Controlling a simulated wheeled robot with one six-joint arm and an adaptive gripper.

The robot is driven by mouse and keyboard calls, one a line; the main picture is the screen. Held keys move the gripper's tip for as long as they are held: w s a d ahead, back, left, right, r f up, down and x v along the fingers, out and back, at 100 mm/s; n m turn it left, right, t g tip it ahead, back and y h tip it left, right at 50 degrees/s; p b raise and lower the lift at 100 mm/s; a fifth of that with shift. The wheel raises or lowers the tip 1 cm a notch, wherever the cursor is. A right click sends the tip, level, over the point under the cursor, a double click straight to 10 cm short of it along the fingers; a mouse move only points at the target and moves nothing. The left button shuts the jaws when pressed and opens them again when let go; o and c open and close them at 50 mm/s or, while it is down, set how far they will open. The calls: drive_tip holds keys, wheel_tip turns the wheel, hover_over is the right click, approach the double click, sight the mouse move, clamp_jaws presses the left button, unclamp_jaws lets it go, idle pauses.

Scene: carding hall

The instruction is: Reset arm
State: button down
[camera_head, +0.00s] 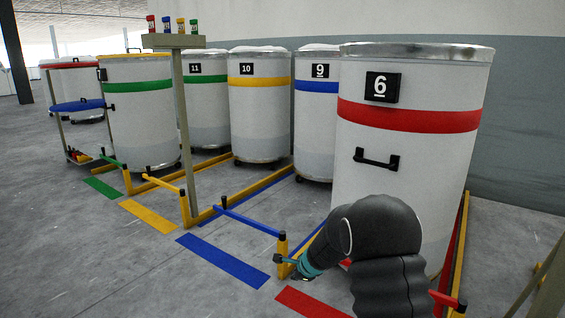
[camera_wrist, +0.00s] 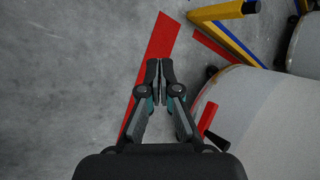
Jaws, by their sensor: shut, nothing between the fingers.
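My gripper (camera_wrist: 159,82) is shut and empty in the wrist view, pointing at the grey floor over a red floor stripe (camera_wrist: 153,48). In the head view my gripper (camera_head: 283,260) is small and partly hidden by my dark, bent arm. It is low, beside a yellow post and in front of the can marked 6 (camera_head: 413,187), which has a red band and a black handle. Part of this can also shows at the right of the wrist view (camera_wrist: 255,125). I see no contact between gripper and can.
Cans 9 (camera_head: 314,112), 10 (camera_head: 260,118) and 11 (camera_head: 207,119) stand behind, with yellow rails and a blue bar (camera_head: 247,221) near the floor. A post stand (camera_head: 187,120) carries small coloured items. The grey floor at front left is clear except for painted stripes.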

drive_tip(key=s+d+r+n+h+p, duration=0.1)
drive_tip(key=s+d+r+n+p, duration=0.1)
drive_tip(key=s+r+n, duration=0.4)
drive_tip(key=s+d+r+n+h+p, duration=0.1)
drive_tip(key=s+d+r+n, duration=0.4)
drive_tip(key=s+r, duration=0.9)
drive_tip(key=s+d+r+n+g+h+p, duration=0.1)
drive_tip(key=s+d+r+n, duration=0.3)
drive_tip(key=s, duration=2)
drive_tip(key=shift+s+r+n+p, duration=0.25)
drive_tip(key=shift+r+n+p, duration=0.6)
drive_tip(key=shift+r+n, duration=1.6)
drive_tip(key=shift+r+m, duration=0.55)
